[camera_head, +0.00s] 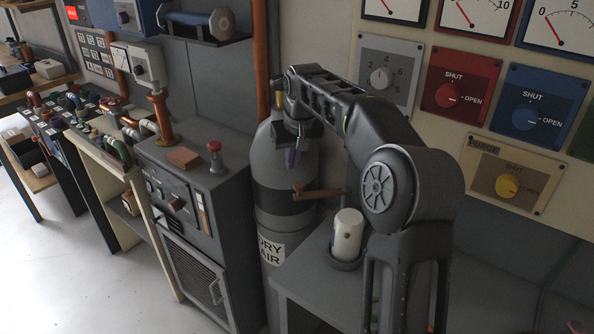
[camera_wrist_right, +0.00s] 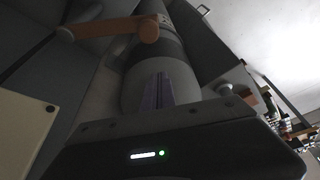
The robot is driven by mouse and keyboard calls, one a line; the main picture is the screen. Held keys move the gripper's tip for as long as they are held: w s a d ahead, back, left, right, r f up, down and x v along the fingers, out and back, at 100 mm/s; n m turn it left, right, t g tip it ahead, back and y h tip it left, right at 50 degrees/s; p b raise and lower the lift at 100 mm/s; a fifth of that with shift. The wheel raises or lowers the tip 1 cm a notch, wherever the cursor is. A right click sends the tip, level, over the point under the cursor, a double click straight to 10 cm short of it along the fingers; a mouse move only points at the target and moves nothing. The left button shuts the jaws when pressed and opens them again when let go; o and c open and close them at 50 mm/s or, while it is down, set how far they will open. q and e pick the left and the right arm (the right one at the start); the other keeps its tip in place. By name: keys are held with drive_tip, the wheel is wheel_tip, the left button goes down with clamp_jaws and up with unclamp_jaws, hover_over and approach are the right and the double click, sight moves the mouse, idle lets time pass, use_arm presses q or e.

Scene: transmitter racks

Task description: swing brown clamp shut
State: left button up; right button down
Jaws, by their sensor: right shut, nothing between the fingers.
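The brown clamp (camera_head: 320,193) is a short bar with a rounded knob at its left end, in front of the right side of the grey gas cylinder (camera_head: 283,165). Its right end reaches a dark mount near the wall panel. In the wrist view the brown clamp (camera_wrist_right: 112,29) crosses the upper left, its rounded end in front of the cylinder (camera_wrist_right: 165,50). My right gripper (camera_head: 292,160) points down in front of the cylinder's upper part, above the clamp and apart from it. Its fingers (camera_wrist_right: 158,92) are together and empty. My left gripper is not seen.
A white canister (camera_head: 347,233) stands in a holder on the grey bench below the clamp. A grey cabinet (camera_head: 190,225) with a red-topped knob stands left of the cylinder. Dial panels (camera_head: 465,80) line the wall at right, behind my right arm.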

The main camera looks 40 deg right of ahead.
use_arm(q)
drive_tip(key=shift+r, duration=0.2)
use_arm(e)
drive_tip(key=s, duration=0.1)
drive_tip(key=s+f, duration=0.1)
drive_tip(key=s+a, duration=0.1)
drive_tip(key=shift+s+f, duration=0.15)
drive_tip(key=shift+s, duration=0.1)
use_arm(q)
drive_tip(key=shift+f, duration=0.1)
use_arm(e)
drive_tip(key=shift+s+a, duration=0.1)
drive_tip(key=shift+a, duration=0.05)
